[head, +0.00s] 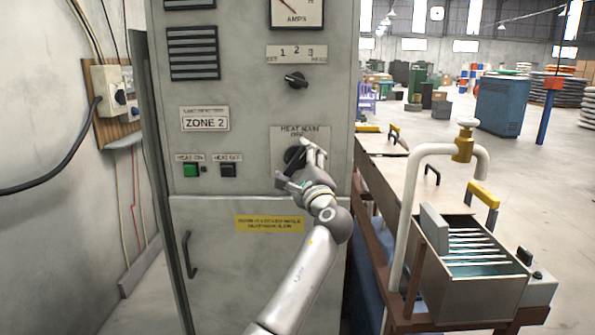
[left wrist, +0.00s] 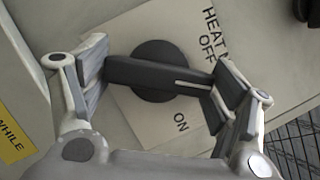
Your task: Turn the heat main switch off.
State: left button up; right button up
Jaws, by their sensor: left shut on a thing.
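The heat main switch (head: 293,156) is a black rotary knob on the grey cabinet, partly hidden by my left gripper (head: 299,166) in the head view. In the left wrist view, the switch (left wrist: 150,75) has a bar handle with a white line, on a plate (left wrist: 185,25) marked OFF and ON. The line points between the two marks, nearer OFF. My left gripper (left wrist: 162,72) is shut on the handle, one finger at each end. My right gripper is not in view.
On the cabinet are a green heat-on button (head: 191,170), a dark heat-off button (head: 228,170), a smaller selector knob (head: 296,80) and a door handle (head: 188,255). A metal tank (head: 470,290) with a bent pipe (head: 400,220) stands at the right.

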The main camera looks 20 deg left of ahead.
pick_arm(q)
jog(key=n+g, duration=0.1)
jog(key=n, duration=0.3)
jog(key=shift+d+g, duration=0.1)
jog(key=shift+g, duration=0.2)
jog(key=n, duration=0.2)
jog(key=shift+n+g, duration=0.3)
jog(key=shift+g, duration=0.1)
jog(key=shift+n+h, duration=0.4)
jog(key=o, duration=0.9)
jog(key=shift+g, duration=0.3)
jog(key=shift+o, duration=0.2)
jog(key=v, duration=0.7)
jog(key=shift+s, duration=0.2)
